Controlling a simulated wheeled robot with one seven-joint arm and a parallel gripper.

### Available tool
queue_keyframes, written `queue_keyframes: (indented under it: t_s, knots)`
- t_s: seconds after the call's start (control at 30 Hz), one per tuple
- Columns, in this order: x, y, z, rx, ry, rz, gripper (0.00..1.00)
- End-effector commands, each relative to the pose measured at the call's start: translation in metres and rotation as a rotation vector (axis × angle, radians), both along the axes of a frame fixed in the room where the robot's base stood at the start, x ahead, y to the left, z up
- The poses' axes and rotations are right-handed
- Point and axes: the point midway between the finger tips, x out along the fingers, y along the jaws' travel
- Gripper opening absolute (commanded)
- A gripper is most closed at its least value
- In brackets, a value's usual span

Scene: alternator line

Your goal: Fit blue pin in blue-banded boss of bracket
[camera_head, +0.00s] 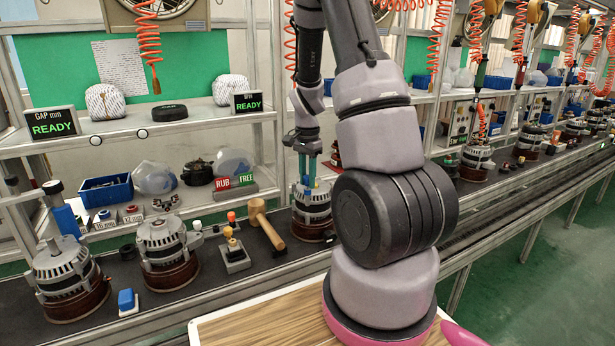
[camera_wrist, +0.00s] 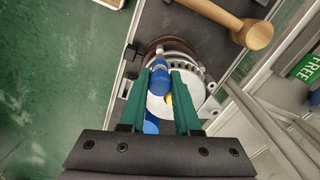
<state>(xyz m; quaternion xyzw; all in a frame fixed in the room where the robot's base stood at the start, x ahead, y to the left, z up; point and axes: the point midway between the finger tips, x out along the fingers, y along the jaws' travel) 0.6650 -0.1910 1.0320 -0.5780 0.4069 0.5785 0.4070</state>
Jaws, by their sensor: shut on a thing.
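My gripper (camera_head: 306,150) points down over an alternator (camera_head: 312,207) on the line. In the wrist view its green fingers (camera_wrist: 167,74) are closed around a blue pin (camera_wrist: 158,82), with the pin showing between them near the tips. The alternator, with its silver bracket (camera_wrist: 188,85), lies right under the fingertips. A smaller blue part (camera_wrist: 160,64) shows just beyond the pin; I cannot tell whether it is the boss's band or the pin's end. Whether the pin has entered a boss is hidden. Blue (camera_wrist: 151,123) and yellow (camera_wrist: 169,99) bits show between the fingers.
A wooden mallet (camera_head: 266,222) lies left of the alternator and shows at the top of the wrist view (camera_wrist: 252,33). A small block with a yellow-topped pin (camera_head: 233,252) stands farther left. Two more alternators (camera_head: 166,250) stand at left. A RUB/FREE sign (camera_head: 233,183) is behind.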

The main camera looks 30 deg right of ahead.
Motion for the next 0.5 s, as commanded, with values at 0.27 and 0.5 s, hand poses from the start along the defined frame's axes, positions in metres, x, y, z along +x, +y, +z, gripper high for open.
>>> queue_keyframes:
  t_s: [0.27,0.5]
  knots:
    - [0.0000,-0.0002,-0.0072,-0.001,0.000,0.001,0.00]
    - [-0.0001,-0.0001,-0.0110,0.000,0.000,0.000,0.54]
